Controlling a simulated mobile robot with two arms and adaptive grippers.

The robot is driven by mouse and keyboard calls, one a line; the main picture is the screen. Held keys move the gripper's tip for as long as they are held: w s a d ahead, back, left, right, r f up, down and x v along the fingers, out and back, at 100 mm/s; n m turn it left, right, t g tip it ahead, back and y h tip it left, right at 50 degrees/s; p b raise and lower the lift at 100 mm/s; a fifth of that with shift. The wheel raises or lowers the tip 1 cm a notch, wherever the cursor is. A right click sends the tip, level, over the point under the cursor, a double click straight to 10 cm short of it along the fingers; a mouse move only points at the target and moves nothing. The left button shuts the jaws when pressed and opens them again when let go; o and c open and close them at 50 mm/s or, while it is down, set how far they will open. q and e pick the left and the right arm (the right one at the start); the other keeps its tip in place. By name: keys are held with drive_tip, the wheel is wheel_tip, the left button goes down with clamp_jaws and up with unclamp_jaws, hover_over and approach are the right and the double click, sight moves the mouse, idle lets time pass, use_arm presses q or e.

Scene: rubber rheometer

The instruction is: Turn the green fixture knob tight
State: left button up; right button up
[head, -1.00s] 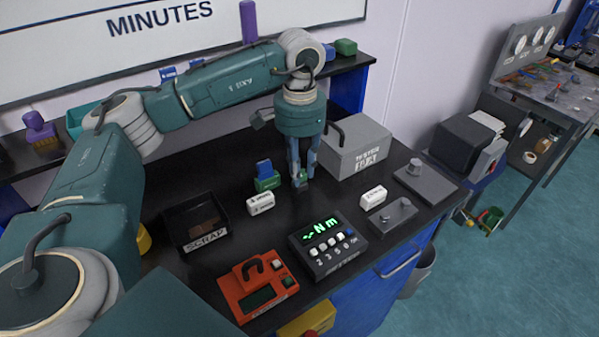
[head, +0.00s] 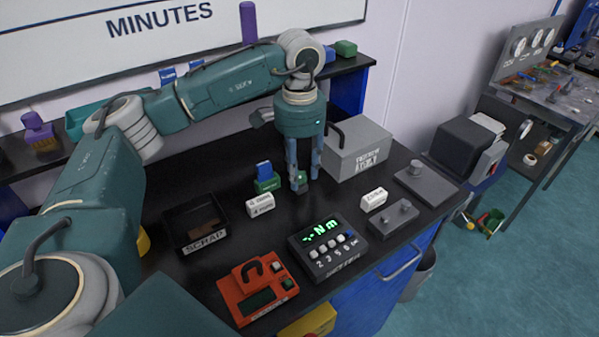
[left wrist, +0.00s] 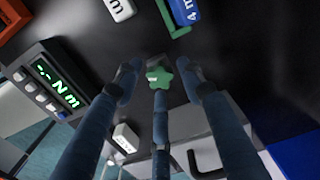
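The green fixture knob (left wrist: 158,76) is star-shaped and shows in the left wrist view, on a grey fixture that is mostly hidden. In the head view a small green part of the knob (head: 301,177) shows between the fingers. My left gripper (head: 305,184) points down over it. In the left wrist view the blue-grey fingers of this gripper (left wrist: 163,82) are spread around the knob, with gaps at the left and right; the middle finger is close to its near edge, and I cannot tell whether it touches. My right gripper is in neither view.
A grey tester box (head: 358,155) stands just right and behind the gripper. A green holder with a blue block (head: 265,180) and a white label block (head: 260,205) stand to the left. A torque display (head: 327,246), orange device (head: 256,289) and scrap tray (head: 178,226) are in front.

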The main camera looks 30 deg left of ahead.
use_arm(q)
drive_tip(key=n, duration=0.8)
drive_tip(key=shift+n, duration=0.3)
drive_tip(key=n, duration=0.8)
drive_tip(key=shift+c, duration=0.5)
clamp_jaws()
drive_tip(key=m, duration=0.2)
drive_tip(key=shift+f+m, duration=0.1)
drive_tip(key=shift+m, duration=0.2)
drive_tip(key=shift+m+b, duration=0.3)
drive_tip(key=shift+m, duration=0.6)
